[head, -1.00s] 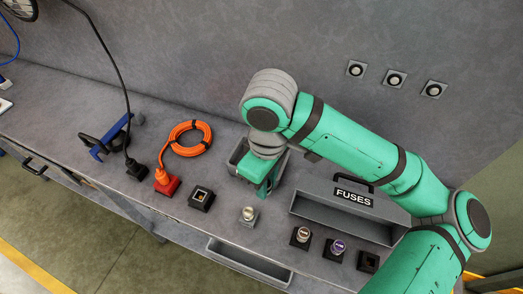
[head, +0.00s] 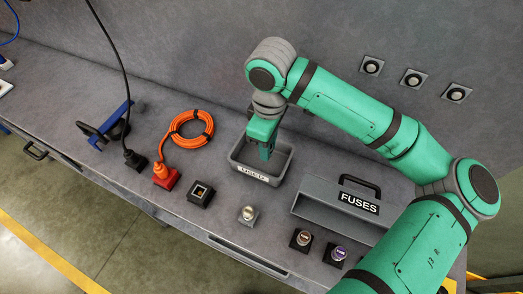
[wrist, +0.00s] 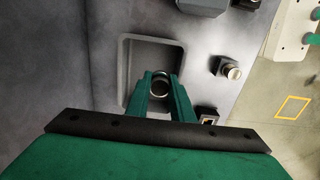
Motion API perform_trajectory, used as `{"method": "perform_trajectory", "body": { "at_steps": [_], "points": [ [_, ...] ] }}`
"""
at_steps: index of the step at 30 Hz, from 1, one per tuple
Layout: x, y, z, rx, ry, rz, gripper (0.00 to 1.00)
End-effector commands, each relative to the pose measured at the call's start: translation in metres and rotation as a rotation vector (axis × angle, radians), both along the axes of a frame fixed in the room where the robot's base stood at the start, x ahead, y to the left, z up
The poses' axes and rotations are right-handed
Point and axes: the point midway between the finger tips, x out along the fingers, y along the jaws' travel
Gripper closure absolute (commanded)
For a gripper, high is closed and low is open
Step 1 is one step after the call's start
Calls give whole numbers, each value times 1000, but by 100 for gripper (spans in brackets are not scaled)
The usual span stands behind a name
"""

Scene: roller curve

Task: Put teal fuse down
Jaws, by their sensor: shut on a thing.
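My gripper (head: 266,152) points down over a grey open bin with a white label (head: 233,166), whose lettering is hard to read. In the wrist view its two green fingers (wrist: 160,86) are shut on a small round fuse (wrist: 160,77). Only the fuse's dark and metallic end shows, so its teal colour cannot be made out. The bin's rim (wrist: 123,72) surrounds the fingertips in that view. The fuse is hidden in the head view. I cannot tell whether it touches the bin's floor.
An empty black socket (head: 201,194), red plug block (head: 166,178) and orange cable coil (head: 192,130) lie left. The FUSES box (head: 320,202) and two fuses in black sockets (head: 301,239) are right.

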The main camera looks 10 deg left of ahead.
Motion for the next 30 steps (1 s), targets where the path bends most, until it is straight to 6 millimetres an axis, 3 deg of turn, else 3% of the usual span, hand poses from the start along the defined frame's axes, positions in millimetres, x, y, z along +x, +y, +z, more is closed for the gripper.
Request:
{"method": "perform_trajectory", "body": {
  "at_steps": [3,14,20,30],
  "points": [
    [9,9,-16,-1,1,-2,100],
    [20,22,-38,0,1,-2,100],
    [20,20,-64,0,0,-4,100],
    [20,20,-67,1,1,-3,100]
  ]
}}
